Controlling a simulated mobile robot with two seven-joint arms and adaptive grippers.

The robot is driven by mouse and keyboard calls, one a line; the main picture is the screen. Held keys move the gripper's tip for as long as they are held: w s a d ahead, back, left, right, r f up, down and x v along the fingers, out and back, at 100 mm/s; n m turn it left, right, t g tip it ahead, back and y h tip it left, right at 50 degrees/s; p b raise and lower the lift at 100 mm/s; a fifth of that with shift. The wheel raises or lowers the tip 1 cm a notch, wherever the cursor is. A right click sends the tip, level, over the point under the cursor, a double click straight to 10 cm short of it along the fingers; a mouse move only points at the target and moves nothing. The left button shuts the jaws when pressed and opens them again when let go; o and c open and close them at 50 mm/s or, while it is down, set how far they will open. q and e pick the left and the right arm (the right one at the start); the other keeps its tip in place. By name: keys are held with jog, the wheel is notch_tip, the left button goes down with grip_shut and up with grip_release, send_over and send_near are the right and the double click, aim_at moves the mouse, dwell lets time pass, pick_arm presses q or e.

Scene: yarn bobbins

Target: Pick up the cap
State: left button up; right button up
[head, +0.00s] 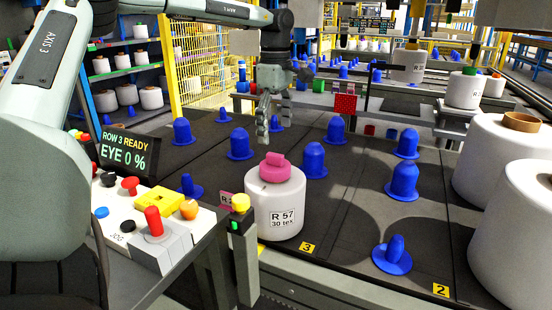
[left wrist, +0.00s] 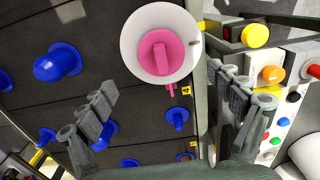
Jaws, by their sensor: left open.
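A pink cap (head: 275,167) with a raised grip bar sits on top of a white yarn bobbin (head: 274,215) labelled R 57. My left gripper (head: 272,118) is open and empty, pointing down; in the head view it appears above and beyond the cap, apart from it. In the left wrist view the cap (left wrist: 157,52) and the bobbin's round white top (left wrist: 128,42) lie towards the upper middle, beyond the spread fingers (left wrist: 165,98). My right gripper does not show.
Several blue pegs, one (head: 402,180) at right, stand on the dark table (head: 345,215). Large white bobbins (head: 515,240) stand at right. A yellow mesh fence (head: 205,78) is behind.

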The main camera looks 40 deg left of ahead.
aim_at(275, 154)
pick_arm(q)
jog(key=shift+f, duration=0.55)
notch_tip(275, 154, down, 6)
jog(key=shift+s+r+p, duration=0.15)
jog(key=shift+r+p, duration=0.1)
jog(key=shift+p, duration=0.1)
jog(key=shift+f, duration=0.45)
jog(key=c, duration=0.9)
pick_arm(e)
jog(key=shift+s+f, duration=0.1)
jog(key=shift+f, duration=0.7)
